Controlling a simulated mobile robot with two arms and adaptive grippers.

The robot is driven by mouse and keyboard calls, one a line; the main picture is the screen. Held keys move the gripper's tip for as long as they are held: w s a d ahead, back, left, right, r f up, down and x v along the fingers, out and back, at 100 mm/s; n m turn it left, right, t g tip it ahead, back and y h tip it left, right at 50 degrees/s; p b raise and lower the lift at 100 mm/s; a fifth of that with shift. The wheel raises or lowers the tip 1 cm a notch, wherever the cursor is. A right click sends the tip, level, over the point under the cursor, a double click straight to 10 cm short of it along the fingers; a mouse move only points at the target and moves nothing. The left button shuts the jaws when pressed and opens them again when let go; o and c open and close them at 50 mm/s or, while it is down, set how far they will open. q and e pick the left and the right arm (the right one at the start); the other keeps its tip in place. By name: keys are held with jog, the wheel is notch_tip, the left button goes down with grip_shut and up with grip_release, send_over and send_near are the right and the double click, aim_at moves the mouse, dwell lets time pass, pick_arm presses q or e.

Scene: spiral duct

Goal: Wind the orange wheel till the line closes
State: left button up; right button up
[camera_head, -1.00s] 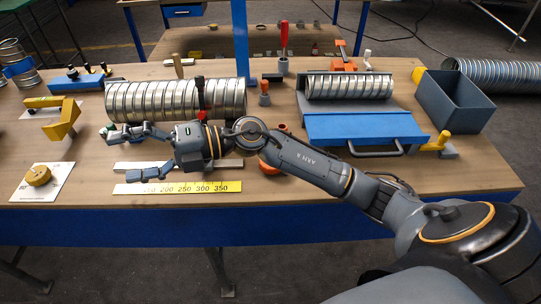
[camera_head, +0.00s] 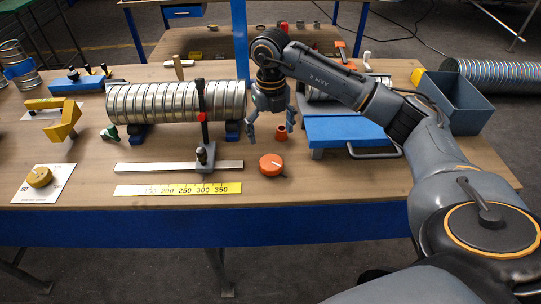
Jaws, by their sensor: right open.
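The orange wheel (camera_head: 271,165) is a flat round knob with a pale pointer mark on top. It stands on the wooden bench, right of the metal rail. My right gripper (camera_head: 270,132) points down with its fingers spread and nothing between them. In the picture its fingertips are just above the wheel, apart from it; their height over the bench is hard to tell. A spiral metal duct (camera_head: 160,103) lies on dark blue supports to the left. My left gripper is not in view.
A metal rail with an upright slide (camera_head: 205,155) and a yellow ruler (camera_head: 178,189) lie left of the wheel. A blue fixture (camera_head: 345,130) is on the right. The bench front before the wheel is clear.

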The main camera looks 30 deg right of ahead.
aim_at(271, 161)
notch_tip(271, 161, down, 10)
jog(key=shift+f+p, duration=0.1)
jog(key=shift+p, duration=0.95)
jog(key=c, duration=1.1)
jog(key=shift+c, duration=0.2)
